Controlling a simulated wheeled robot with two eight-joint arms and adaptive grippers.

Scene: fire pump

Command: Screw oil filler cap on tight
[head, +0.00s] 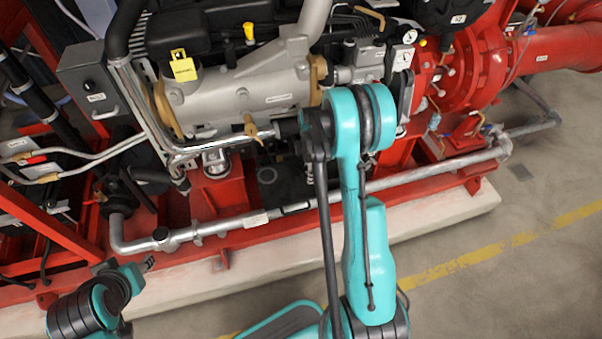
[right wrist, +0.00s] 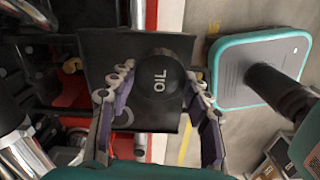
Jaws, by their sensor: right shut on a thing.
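The oil filler cap (right wrist: 160,82) is round and black with "OIL" in white letters. It shows in the middle of the right wrist view, in front of a dark flat surface. My right gripper (right wrist: 161,92) is shut on it, one jointed finger on each side. Whether the cap sits flush on its neck cannot be seen. In the head view my right arm reaches to the engine's lower side, and the cap is not clearly visible there. My left gripper (head: 148,263) is partly visible at the lower left, apart from the engine; its finger opening is unclear.
The grey engine block (head: 240,88) carries a yellow tag (head: 183,66). A silver pipe (head: 300,206) runs along the red frame in front. A red pump housing (head: 480,60) stands at the right. The concrete floor (head: 530,245) at lower right is clear.

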